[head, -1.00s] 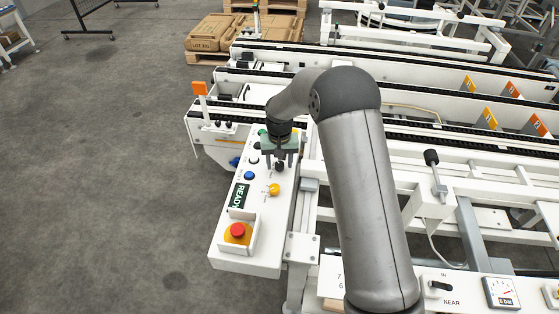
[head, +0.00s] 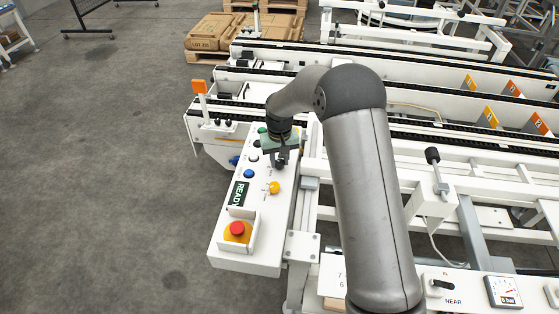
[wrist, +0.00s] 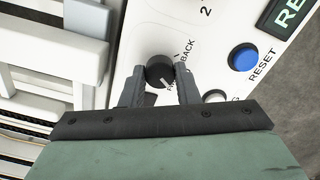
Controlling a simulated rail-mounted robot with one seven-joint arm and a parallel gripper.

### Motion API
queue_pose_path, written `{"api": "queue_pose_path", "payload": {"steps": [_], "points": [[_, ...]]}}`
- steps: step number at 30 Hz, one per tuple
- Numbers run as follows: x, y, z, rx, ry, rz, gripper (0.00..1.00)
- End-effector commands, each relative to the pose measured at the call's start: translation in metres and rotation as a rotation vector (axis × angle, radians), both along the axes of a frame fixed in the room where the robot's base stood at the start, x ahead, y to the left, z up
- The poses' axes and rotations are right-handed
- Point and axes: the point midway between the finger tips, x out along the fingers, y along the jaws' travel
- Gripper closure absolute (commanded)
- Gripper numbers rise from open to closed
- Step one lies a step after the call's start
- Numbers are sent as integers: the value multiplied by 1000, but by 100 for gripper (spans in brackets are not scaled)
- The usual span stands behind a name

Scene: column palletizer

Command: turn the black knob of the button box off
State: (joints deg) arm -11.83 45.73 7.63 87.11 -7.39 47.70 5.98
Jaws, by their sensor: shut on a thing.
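The black knob (wrist: 160,72) shows in the wrist view on the white panel of the button box, with a pale pointer line and the word BACK beside it. My gripper (wrist: 160,88) has one finger at each side of the knob and is shut on it. In the head view my gripper (head: 280,162) points down at the upper part of the button box (head: 262,240). There the knob is mostly hidden by the gripper. Part of the lettering near the knob is covered by the fingers.
On the box are a blue RESET button (wrist: 243,57), a yellow knob (head: 274,187), a READY display (head: 238,194) and a red emergency button (head: 237,229) on a yellow base. A white button (wrist: 214,96) is near my right finger. White conveyor frames (wrist: 60,50) stand beside the box.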

Motion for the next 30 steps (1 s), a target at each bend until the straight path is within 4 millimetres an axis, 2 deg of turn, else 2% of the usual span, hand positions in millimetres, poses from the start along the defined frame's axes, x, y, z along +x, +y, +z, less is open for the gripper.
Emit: {"api": "queue_pose_path", "payload": {"steps": [15, 22, 30], "points": [[1, 0, 0, 1, -2, 415, 94], [1, 0, 1, 0, -3, 534, 94], [1, 1, 1, 1, -4, 593, 94]]}}
